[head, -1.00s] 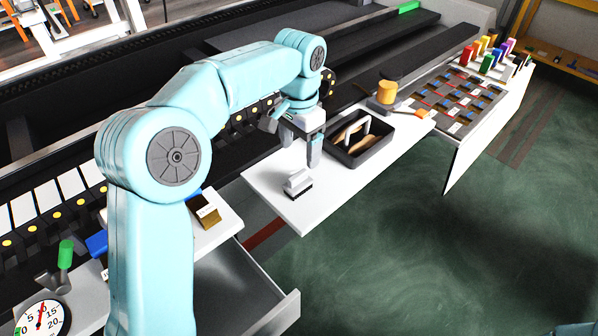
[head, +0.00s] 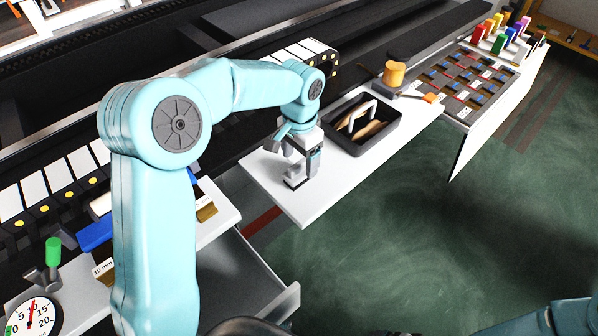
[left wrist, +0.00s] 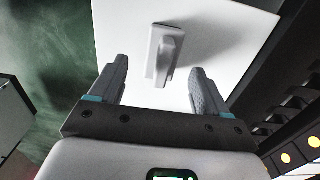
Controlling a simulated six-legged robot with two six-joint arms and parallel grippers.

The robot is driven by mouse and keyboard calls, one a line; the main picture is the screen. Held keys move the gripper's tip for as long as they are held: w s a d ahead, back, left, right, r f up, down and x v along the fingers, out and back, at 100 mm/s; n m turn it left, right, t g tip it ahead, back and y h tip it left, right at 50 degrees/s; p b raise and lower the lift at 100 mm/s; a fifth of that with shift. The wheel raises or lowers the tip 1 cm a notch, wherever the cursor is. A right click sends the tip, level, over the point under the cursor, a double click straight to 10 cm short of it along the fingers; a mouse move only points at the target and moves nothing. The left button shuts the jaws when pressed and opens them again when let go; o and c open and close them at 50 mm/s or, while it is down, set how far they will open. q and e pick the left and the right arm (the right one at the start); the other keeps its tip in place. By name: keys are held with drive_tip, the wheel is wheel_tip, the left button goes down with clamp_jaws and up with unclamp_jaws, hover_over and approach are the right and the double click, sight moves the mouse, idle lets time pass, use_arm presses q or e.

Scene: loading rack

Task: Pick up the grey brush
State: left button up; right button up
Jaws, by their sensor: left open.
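The grey brush (left wrist: 160,55) stands on the white shelf (left wrist: 225,30), its handle up, in the left wrist view. In the head view the brush (head: 293,181) is mostly hidden behind my gripper; a bit of its dark bristle edge shows. My left gripper (head: 297,165) is open, pointing down above the brush. In the left wrist view its two fingers (left wrist: 155,90) lie to either side, with the brush between and just beyond the tips, not touching them that I can see. My right gripper is not in view.
A black tray (head: 385,140) with a handle and brown items stands right of the gripper. Beyond it are a yellow-orange cylinder (head: 394,73) and a board of parts (head: 470,80). A black conveyor runs behind the shelf. The shelf's front part (head: 320,195) is clear.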

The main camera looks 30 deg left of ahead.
sight(298, 164)
use_arm(q)
wheel_tip(298, 164, down, 5)
drive_tip(key=shift+s+a+r, duration=0.1)
drive_tip(key=shift+a+r, duration=0.05)
drive_tip(key=shift+r, duration=0.05)
drive_tip(key=shift+f, duration=0.3)
drive_tip(key=shift+r, duration=0.1)
drive_tip(key=c, duration=1.2)
